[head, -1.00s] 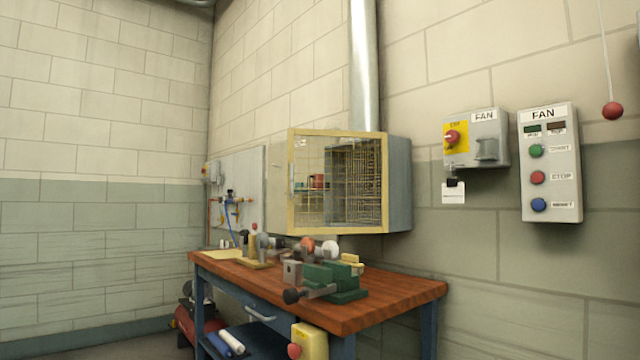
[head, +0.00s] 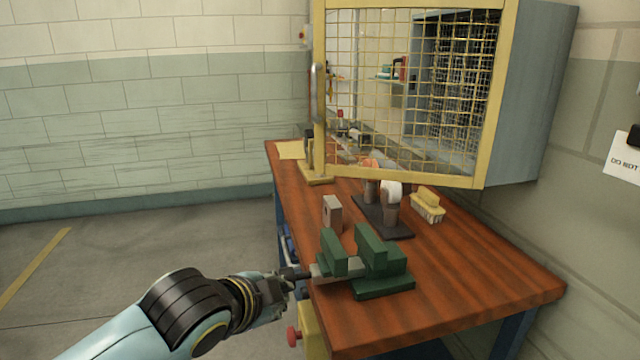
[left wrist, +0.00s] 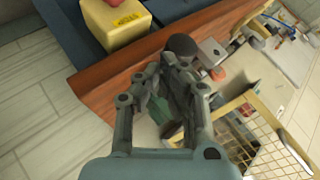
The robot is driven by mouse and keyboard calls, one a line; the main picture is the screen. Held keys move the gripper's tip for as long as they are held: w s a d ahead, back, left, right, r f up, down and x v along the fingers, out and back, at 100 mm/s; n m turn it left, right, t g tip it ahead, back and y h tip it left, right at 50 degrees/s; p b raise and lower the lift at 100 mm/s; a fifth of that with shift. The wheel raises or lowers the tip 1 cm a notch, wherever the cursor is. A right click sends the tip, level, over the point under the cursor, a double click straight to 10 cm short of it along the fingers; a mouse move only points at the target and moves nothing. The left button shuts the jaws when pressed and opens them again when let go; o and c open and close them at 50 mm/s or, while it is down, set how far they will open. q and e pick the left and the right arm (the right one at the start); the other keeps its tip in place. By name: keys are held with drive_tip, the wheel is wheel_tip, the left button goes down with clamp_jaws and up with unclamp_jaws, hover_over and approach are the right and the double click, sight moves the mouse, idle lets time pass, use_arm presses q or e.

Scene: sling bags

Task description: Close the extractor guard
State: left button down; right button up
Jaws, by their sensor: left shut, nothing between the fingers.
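The extractor guard (head: 499,95) is a yellow-framed mesh panel with an upright metal handle (head: 317,92) on its left edge. It stands swung out from the grey extractor box (head: 535,95), joined near the box's right side; the bench and wall show through its left part. In the left wrist view the guard's mesh (left wrist: 262,150) is at lower right. My left gripper (head: 298,281) is shut and empty at the bench's front left edge, beside the green vise and well below the guard. Its fingers (left wrist: 163,75) also show in the left wrist view. My right gripper is not in view.
The wooden bench (head: 460,285) holds a green vise (head: 375,258), a small metal block (head: 332,214), a dark tool stand (head: 392,226) and a yellow brush (head: 427,204) under the guard. A yellow box with a red button (head: 312,330) hangs on the bench front. Floor at left is clear.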

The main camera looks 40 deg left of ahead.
use_arm(q)
drive_tip(key=w+d+r+m+t+p, duration=0.1)
drive_tip(key=w+r+m+t, duration=0.25)
drive_tip(key=r, duration=1.05)
drive_tip(key=w+r+m+t+p, duration=0.15)
drive_tip(key=r+m+t, duration=0.25)
drive_tip(key=r, duration=1)
drive_tip(key=p, duration=0.3)
approach(320, 101)
drive_tip(key=w+d+r, duration=0.1)
drive_tip(key=w+d, duration=0.2)
drive_tip(key=d, duration=0.1)
drive_tip(key=shift+w+a+m, duration=0.25)
drive_tip(key=shift+w+a, duration=0.15)
drive_tip(key=shift+a, duration=0.2)
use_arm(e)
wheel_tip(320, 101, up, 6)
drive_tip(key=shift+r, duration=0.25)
